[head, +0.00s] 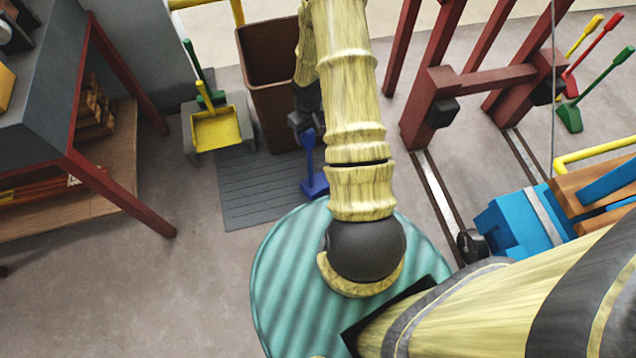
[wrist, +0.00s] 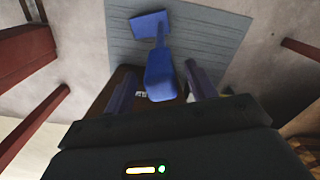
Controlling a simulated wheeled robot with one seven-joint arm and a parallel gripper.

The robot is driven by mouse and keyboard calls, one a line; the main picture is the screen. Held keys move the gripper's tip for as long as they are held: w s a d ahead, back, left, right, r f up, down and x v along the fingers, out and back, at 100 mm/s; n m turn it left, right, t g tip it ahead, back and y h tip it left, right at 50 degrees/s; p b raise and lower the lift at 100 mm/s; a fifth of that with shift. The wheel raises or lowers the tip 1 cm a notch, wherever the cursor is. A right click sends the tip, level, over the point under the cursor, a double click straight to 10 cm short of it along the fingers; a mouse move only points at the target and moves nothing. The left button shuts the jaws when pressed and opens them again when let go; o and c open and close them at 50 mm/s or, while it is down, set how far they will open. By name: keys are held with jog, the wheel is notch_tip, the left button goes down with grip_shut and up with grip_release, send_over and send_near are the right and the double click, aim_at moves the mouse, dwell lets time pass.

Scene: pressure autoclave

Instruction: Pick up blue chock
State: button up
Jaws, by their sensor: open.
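The blue chock (head: 314,182) stands with its handle up at the edge of the grey ribbed mat, beside the brown bin. In the wrist view the blue chock (wrist: 160,72) shows its wide handle end near the camera, with its foot farther off on the mat. My gripper (head: 305,124) is at the top of the handle in the head view, partly hidden behind my arm. In the wrist view my gripper (wrist: 159,82) is open, with one finger on each side of the handle. Gaps show beside the handle; contact is not visible.
The brown bin (head: 262,75) stands close behind my gripper. A yellow chock (head: 215,130) rests on a grey holder left of the grey mat (head: 250,190). A red-legged table (head: 122,195) is at left; a red frame (head: 425,95) and rails are at right.

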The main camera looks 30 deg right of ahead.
jog(key=shift+f, duration=0.8)
jog(key=shift+a, duration=0.1)
grip_shut()
jog(key=shift+r, duration=0.1)
dwell(0.9)
